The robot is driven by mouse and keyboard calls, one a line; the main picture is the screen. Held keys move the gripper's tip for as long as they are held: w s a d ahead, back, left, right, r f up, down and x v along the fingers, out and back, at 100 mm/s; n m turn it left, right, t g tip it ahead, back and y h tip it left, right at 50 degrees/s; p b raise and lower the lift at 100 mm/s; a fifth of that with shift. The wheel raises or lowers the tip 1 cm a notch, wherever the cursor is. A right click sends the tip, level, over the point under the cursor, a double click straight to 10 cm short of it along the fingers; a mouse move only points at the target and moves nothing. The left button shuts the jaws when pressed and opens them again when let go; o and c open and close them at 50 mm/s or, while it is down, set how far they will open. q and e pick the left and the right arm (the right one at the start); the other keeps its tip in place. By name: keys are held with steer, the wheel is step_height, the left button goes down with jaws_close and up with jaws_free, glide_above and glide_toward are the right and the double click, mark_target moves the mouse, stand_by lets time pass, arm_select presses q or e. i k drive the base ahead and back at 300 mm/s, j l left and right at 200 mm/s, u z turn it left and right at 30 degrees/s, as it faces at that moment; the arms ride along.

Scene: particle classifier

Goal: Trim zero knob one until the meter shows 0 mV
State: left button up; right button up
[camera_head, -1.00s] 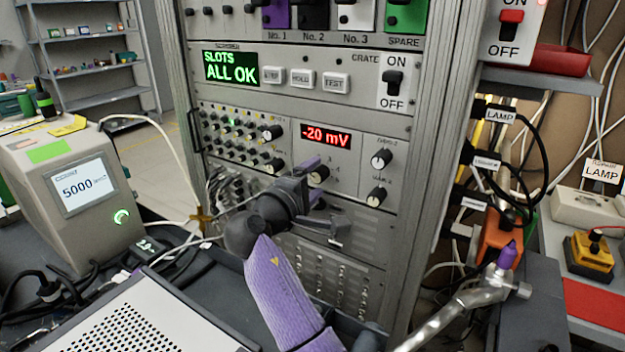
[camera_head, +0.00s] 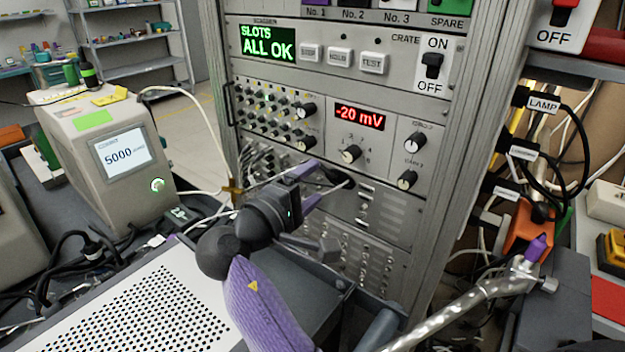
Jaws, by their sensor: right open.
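The meter (camera_head: 359,117) on the rack panel reads -20 mV in red. Left of it are two dark knobs, an upper one (camera_head: 306,110) and a lower one (camera_head: 306,143). Below the meter is a selector knob (camera_head: 350,154) with small figures around it. To the right are an upper knob (camera_head: 414,142) and a lower knob (camera_head: 406,179). The knob labels are too small to tell which is zero knob one. My right gripper (camera_head: 315,190) is open and empty in front of the rack, below and left of the selector knob. My left gripper is not in view.
A display above the meter (camera_head: 269,43) reads ALL OK, beside several buttons and an ON/OFF switch (camera_head: 432,66). Cables (camera_head: 262,165) hang left of my gripper. A perforated metal box (camera_head: 150,310) stands front left. A beige unit (camera_head: 110,150) shows 5000.

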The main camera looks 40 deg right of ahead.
mark_target(309, 108)
steer(key=k, duration=1)
